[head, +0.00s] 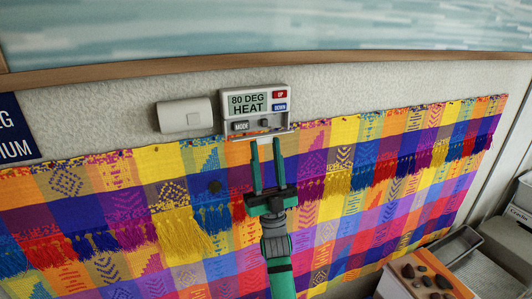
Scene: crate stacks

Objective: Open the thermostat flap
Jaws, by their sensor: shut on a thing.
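The white thermostat (232,102) is on the wall in the upper middle of the head view. Its screen reads 80 DEG HEAT, and its UP, DOWN and MODE buttons show. A pale strip along its lower edge looks like the thermostat flap (240,138), seen nearly edge-on; how far it is open is hard to tell. My gripper (266,146) reaches up from below. Its two green fingers stand apart, with their tips at this strip, shut on it. The exact contact is too small to see.
A blank white box (185,116) is on the wall just left of the thermostat. A colourful fringed woven cloth (340,165) hangs below. A wooden rail (130,70) runs above. A grey tray (455,247) and a box with dark stones (418,277) are at lower right.

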